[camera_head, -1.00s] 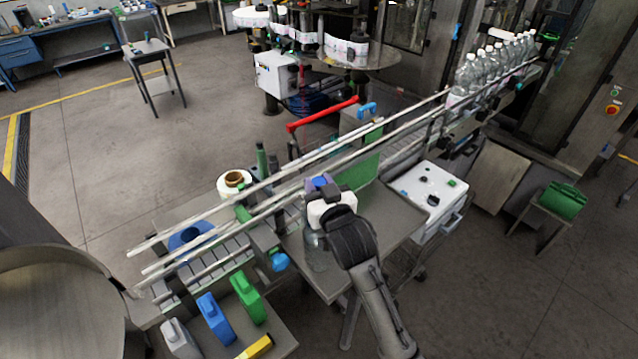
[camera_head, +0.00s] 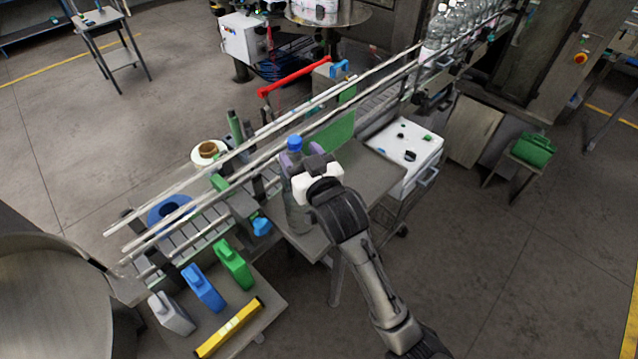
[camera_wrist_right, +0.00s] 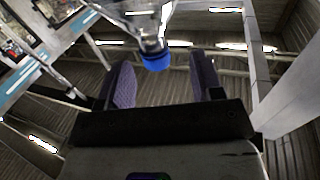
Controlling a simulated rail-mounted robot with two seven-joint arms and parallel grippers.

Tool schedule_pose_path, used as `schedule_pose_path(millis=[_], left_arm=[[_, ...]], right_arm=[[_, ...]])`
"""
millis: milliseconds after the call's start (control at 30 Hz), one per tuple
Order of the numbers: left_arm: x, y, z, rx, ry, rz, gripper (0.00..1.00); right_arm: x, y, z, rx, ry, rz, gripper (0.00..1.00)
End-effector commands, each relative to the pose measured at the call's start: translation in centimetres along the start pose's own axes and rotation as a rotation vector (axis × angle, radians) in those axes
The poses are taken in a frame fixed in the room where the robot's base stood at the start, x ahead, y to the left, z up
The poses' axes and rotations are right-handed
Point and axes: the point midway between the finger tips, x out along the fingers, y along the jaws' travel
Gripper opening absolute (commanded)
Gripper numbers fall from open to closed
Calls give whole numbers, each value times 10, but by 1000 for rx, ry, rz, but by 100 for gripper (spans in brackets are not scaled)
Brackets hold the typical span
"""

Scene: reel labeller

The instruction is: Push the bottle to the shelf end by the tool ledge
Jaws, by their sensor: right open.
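The clear bottle (camera_head: 294,212) with a blue cap (camera_head: 294,143) stands upright on the grey shelf (camera_head: 372,192) beside the conveyor rails, near the shelf's left end. My right gripper (camera_head: 291,161) is at the bottle's upper part, with its wrist partly covering the bottle's right side. In the right wrist view the purple fingers (camera_wrist_right: 163,80) are apart, with the blue cap (camera_wrist_right: 155,61) showing between and just beyond them; contact cannot be told. The tool ledge (camera_head: 257,343), holding a yellow level (camera_head: 228,328), lies left of the bottle. My left gripper is not in view.
Grey (camera_head: 172,314), blue (camera_head: 204,289) and green (camera_head: 234,264) jugs stand on the ledge. A blue knob (camera_head: 261,226) sticks out left of the bottle. Rails (camera_head: 250,150) run behind it. The shelf to its right is bare, up to a white box (camera_head: 405,150).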

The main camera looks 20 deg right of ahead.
Motion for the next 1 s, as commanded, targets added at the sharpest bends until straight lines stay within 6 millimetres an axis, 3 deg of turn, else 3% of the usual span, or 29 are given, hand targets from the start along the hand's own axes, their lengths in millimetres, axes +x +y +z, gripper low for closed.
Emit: schedule_pose_path(millis=[200,500,1000], left_arm=[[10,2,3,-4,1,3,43],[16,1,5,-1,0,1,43],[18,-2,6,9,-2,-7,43]], right_arm=[[-45,0,2,0,1,-1,60],[-86,0,1,0,-1,-1,60],[-98,0,0,-1,-1,0,60]])
